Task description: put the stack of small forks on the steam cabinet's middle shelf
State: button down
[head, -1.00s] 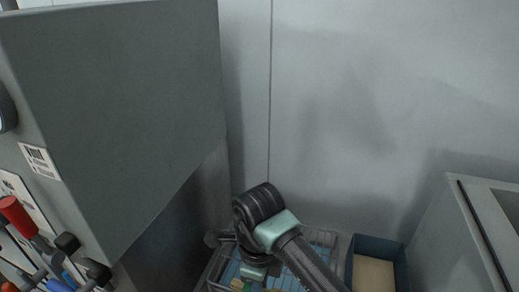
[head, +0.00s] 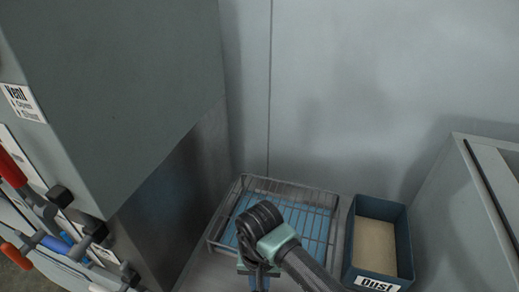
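A big grey cabinet (head: 115,80), which I take to be the steam cabinet, fills the left. Its side faces me, a "Vent" label (head: 22,102) is on its front edge, and its shelves are hidden. My gripper (head: 257,278) points down at the bottom edge, over the near part of a wire basket with a blue base. Only the upper part of the hand shows; its fingertips are hidden or cut off, so I cannot see whether it is open or holds anything. I cannot make out the stack of small forks.
The wire basket (head: 290,187) stands against the back wall. A dark blue box labelled "Dust" (head: 393,215) stands right of it. A grey unit (head: 440,215) is at the far right. Red, blue and orange handles (head: 12,168) and black knobs stick out at the lower left.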

jog(key=shift+f+n, duration=0.1)
jog(key=shift+n, duration=0.4)
jog(key=shift+s+a+r, duration=0.15)
jog(key=shift+s+r, duration=0.15)
jog(key=shift+r, duration=0.25)
jog(key=shift+s+r, duration=0.25)
jog(key=shift+s, duration=1.3)
jog(key=s+f, duration=0.1)
jog(key=f, duration=0.1)
jog(key=s+f, duration=0.1)
jog(key=s, duration=0.1)
jog(key=shift+f, duration=0.4)
jog(key=shift+s+d+f, duration=0.2)
jog(key=shift+s+f, duration=0.2)
jog(key=shift+s, duration=0.1)
jog(key=w+r, duration=0.3)
jog(key=shift+w+r, duration=0.15)
jog(key=shift+r, duration=0.25)
jog(key=s+f, duration=0.3)
jog(key=f, duration=0.1)
jog(key=shift+s, duration=0.15)
jog(key=shift+r, duration=0.1)
